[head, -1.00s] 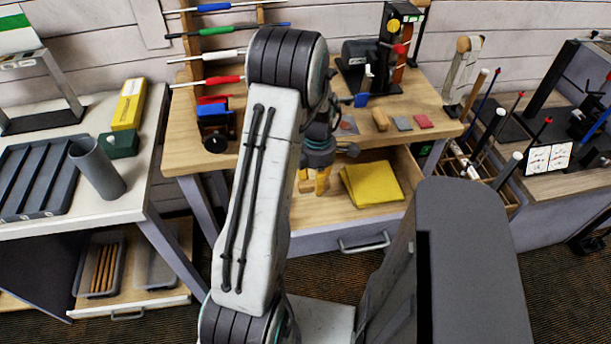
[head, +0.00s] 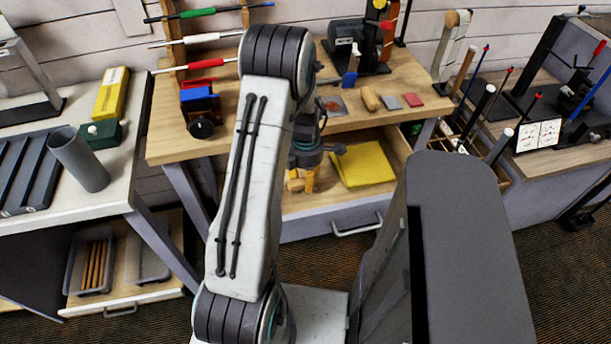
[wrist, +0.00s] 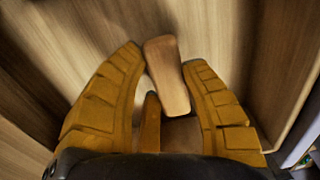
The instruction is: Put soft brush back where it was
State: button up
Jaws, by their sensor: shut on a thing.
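The soft brush, seen as a pale wooden block (wrist: 168,75), lies between the yellow fingers of my gripper (wrist: 165,58) in the wrist view. My gripper is shut on it. A darker brown piece (wrist: 151,122) shows beside its lower end; I cannot tell whether it is part of the brush. In the head view my gripper (head: 301,182) is at the left part of the open drawer (head: 340,205), left of a yellow cloth (head: 362,164). The arm hides part of the drawer. I cannot tell whether the brush touches the drawer floor.
The wooden workbench top (head: 285,128) is above the drawer. A tan wooden piece (head: 371,99), a grey block (head: 390,102) and a red block (head: 412,100) lie on it. A white table (head: 120,185) stands left, and a box of clubs (head: 480,150) stands right.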

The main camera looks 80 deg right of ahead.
jog(key=shift+f+b, duration=0.5)
jog(key=shift+f, duration=0.2)
dwell(0.6)
jog(key=o, duration=1.2)
notch_tip(320, 180, up, 12)
jog(key=shift+d, duration=0.1)
